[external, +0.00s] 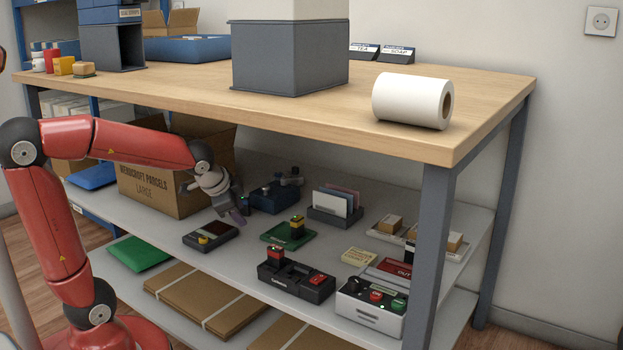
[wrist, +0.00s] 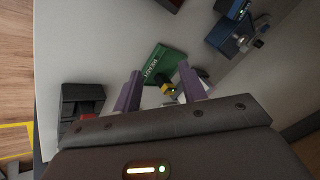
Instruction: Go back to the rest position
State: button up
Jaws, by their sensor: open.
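My gripper (external: 241,207) is at the end of my red arm, over the middle shelf of the counter. It is in front of the large cardboard box's right side. In the wrist view my gripper (wrist: 157,88) shows two purple fingers spread apart, with nothing held between them.
The middle shelf (external: 170,228) holds the open cardboard box (external: 150,184), a dark device (external: 210,236), a black charging dock (external: 296,281), a control box (external: 370,309) and a card holder (external: 335,217). The wooden counter top (external: 300,105) is above the shelf, with a paper roll (external: 412,100) on it.

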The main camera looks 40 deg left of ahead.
jog(key=s+a+f+n+g, duration=0.1)
jog(key=s+a+n, duration=0.35)
jog(key=s, duration=0.35)
jog(key=s+a+f+n, duration=0.1)
jog(key=s+a+n, duration=0.35)
jog(key=s, duration=0.35)
notch_tip(320, 180, up, 12)
jog(key=p, duration=1.1)
jog(key=shift+s+a+r+p, duration=0.15)
jog(key=shift+s+a+p, duration=0.05)
jog(key=shift+a+p, duration=0.15)
dwell(0.4)
